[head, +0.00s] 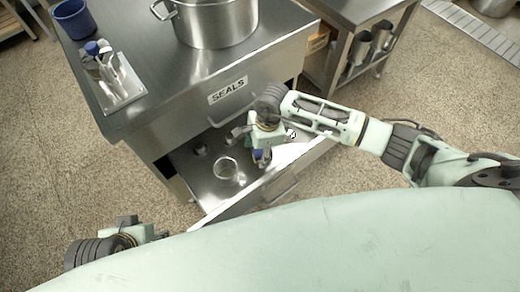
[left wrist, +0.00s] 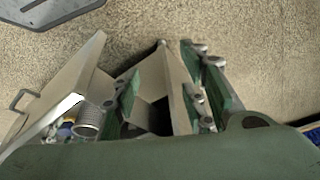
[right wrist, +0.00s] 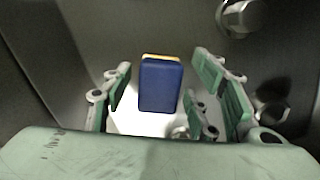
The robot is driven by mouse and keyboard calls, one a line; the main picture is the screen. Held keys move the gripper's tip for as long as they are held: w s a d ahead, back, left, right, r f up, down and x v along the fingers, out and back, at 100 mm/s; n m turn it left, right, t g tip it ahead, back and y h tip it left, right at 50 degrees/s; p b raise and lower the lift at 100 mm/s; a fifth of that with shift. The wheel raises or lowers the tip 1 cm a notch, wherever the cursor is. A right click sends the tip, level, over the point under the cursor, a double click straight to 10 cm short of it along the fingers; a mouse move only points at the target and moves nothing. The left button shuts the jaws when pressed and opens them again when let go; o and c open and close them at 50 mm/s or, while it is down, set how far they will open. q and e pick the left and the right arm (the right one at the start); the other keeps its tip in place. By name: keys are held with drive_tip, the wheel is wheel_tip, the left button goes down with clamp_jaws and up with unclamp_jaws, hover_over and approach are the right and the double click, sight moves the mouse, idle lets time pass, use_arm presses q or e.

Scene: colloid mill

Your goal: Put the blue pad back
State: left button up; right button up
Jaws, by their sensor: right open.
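The blue pad (right wrist: 161,85), a blue block with a yellow layer along its far edge, shows between the fingers of my right gripper (right wrist: 165,92) in the right wrist view. The fingers stand apart on either side, with gaps between them and the pad. In the head view my right gripper (head: 258,145) is over the open drawer (head: 275,176), and blue of the pad (head: 262,156) shows just below it. The gripper hides part of it. My left gripper (left wrist: 165,88) is open and empty in the left wrist view, away from the drawer.
The drawer also holds a clear round glass piece (head: 226,170), small metal parts and a white sheet (head: 290,154). The steel counter above carries a pot (head: 215,22), a blue cup (head: 73,18) and a tray (head: 122,96) with tools. A shelf with metal cups stands at the right.

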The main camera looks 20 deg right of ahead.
drive_tip(key=r, duration=0.3)
drive_tip(key=r+p, duration=0.1)
drive_tip(key=r, duration=0.1)
drive_tip(key=shift+d+r, duration=0.15)
drive_tip(key=shift+d, duration=0.15)
use_arm(q)
drive_tip(key=p+x, duration=0.1)
drive_tip(key=x, duration=0.2)
drive_tip(key=shift+f, duration=0.3)
use_arm(e)
wheel_tip(320, 180, up, 7)
drive_tip(key=shift+d, duration=0.4)
drive_tip(key=shift+s+f, duration=0.1)
drive_tip(key=shift+f, duration=0.15)
